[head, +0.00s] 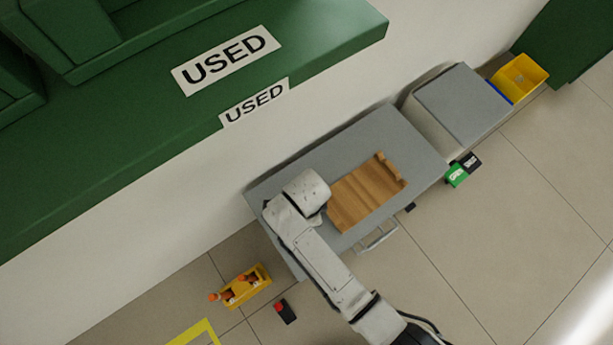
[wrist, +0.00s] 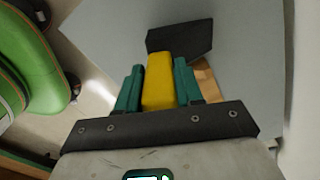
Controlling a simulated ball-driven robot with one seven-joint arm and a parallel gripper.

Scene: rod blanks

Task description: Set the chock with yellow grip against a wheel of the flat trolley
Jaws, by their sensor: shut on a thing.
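The chock with yellow grip (wrist: 158,80) is between the teal fingers of my gripper (wrist: 158,88) in the wrist view. Its dark wedge body (wrist: 180,38) shows beyond the fingertips. The flat trolley (head: 395,135) has a grey deck, and its pale handle (head: 377,240) is at the lower edge in the head view. A small dark part (head: 410,207) at the deck's lower edge may be a wheel. My arm reaches over the left end of the deck. My gripper and the chock are hidden in the head view. I cannot tell whether the chock touches anything.
A wooden tray (head: 360,200) lies on the deck. A grey box (head: 463,100) and yellow bin (head: 519,78) stand right. Green (head: 456,176) and black (head: 471,161) blocks, a yellow tool carrier (head: 246,287) and a red-topped dark object (head: 286,312) are on the floor. Lower-right floor looks clear.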

